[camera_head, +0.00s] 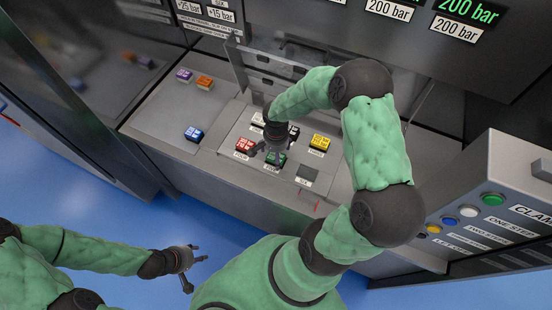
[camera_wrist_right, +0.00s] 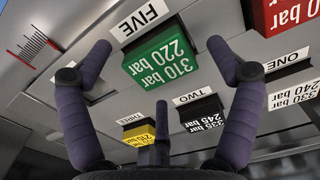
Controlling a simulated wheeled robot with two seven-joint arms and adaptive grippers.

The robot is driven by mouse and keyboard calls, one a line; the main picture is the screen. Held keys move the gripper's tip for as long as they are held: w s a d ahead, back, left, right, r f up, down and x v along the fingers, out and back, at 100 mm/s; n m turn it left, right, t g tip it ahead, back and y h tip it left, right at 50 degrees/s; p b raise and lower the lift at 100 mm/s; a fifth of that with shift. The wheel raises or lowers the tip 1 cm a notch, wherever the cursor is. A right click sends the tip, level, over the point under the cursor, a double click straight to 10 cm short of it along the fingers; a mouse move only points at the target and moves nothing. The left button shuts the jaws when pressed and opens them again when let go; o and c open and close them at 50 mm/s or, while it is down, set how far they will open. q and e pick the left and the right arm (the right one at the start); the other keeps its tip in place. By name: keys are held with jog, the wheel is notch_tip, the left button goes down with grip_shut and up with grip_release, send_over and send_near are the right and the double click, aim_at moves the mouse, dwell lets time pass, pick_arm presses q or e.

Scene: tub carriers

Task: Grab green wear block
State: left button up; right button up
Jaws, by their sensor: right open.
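The green wear block (camera_wrist_right: 160,62) sits at the label FIVE in the right wrist view and reads 310 bar and 220 bar. In the head view the green block (camera_head: 276,159) is partly visible beneath my right gripper (camera_head: 271,150). In the wrist view the right gripper (camera_wrist_right: 158,62) is open, its fingers spread on either side of the green block with nothing held. I cannot tell how far the fingertips are from it. My left gripper (camera_head: 196,271) is open and empty over the blue floor, away from the panel.
Blue (camera_head: 193,133), orange (camera_head: 204,82) and purple (camera_head: 184,75) blocks lie on the left shelf. A button box (camera_head: 490,170) stands at right.

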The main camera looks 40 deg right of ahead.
notch_tip(320, 180, down, 2)
jog(key=shift+f, duration=0.15)
jog(key=c, duration=1.5)
jog(key=shift+c, duration=0.2)
